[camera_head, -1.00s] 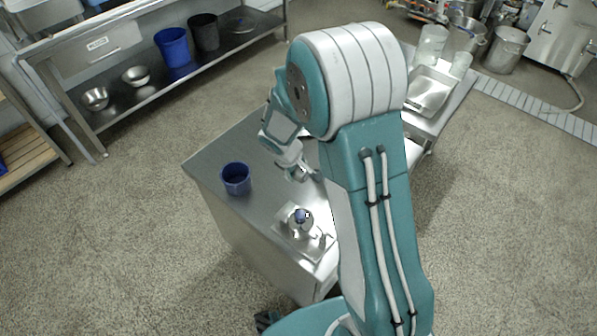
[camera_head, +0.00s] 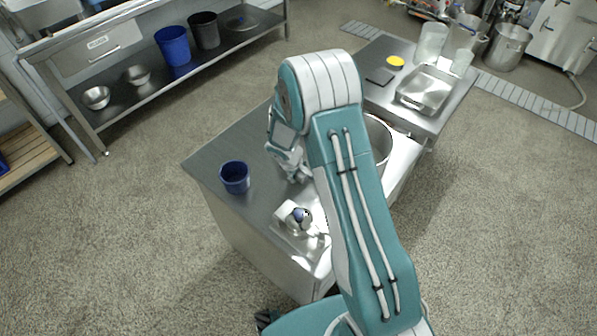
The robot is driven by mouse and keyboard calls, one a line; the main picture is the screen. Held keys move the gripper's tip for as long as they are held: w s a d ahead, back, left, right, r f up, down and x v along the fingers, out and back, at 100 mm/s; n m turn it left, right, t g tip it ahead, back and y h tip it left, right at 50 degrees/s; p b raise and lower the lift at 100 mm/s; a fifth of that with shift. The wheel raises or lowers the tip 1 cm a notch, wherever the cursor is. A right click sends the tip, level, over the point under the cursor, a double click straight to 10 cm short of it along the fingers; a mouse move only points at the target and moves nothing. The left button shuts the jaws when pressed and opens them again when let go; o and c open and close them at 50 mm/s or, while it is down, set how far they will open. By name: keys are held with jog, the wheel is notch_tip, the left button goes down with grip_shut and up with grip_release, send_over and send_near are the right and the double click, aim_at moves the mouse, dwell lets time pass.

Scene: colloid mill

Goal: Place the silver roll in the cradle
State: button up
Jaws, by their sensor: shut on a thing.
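My gripper (camera_head: 296,174) hangs over the steel bench, left of my arm, behind a small silver fixture with a blue-topped round part (camera_head: 300,215). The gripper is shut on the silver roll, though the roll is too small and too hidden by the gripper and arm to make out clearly. The fixture stands on a metal plate near the bench's front right; I cannot tell for sure which part is the cradle. The gripper appears apart from the fixture.
A blue cup (camera_head: 235,177) stands on the steel bench (camera_head: 222,150) at left. A large steel pot (camera_head: 379,143) is partly hidden behind my arm. A side table behind it holds a metal tray (camera_head: 425,91), a yellow disc (camera_head: 396,61) and clear containers (camera_head: 431,42).

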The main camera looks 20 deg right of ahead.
jog(key=shift+a+f, duration=0.15)
jog(key=shift+a, duration=0.25)
jog(key=shift+s+f, duration=0.1)
jog(key=shift+f, duration=0.15)
jog(key=o, duration=1.1)
jog(key=shift+d, duration=0.1)
jog(key=shift+c, duration=0.2)
jog(key=shift+o, duration=1)
jog(key=shift+f, duration=0.2)
jog(key=shift+d+r, duration=0.1)
